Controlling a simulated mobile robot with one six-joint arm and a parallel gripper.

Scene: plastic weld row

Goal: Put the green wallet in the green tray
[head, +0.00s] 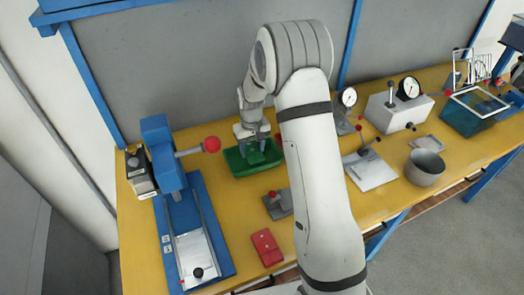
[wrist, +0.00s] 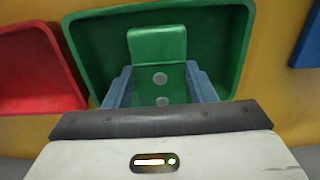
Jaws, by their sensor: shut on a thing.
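The green wallet (wrist: 158,45), with two round grey studs, is between the blue-grey fingers of my gripper (wrist: 160,88) in the wrist view. My gripper is shut on it. The green tray (wrist: 236,60) lies around and beyond the wallet in that view. In the head view my gripper (head: 254,148) points down over the green tray (head: 237,172) near the back of the bench. The wallet appears to be within the tray's outline; I cannot tell whether it touches the floor of the tray.
A red tray (wrist: 35,70) is beside the green one, mostly hidden by my arm in the head view. A blue press (head: 165,160) with a red knob stands left. A red wallet-like item (head: 266,247) lies in front. Gauges and a metal pot (head: 424,168) stand right.

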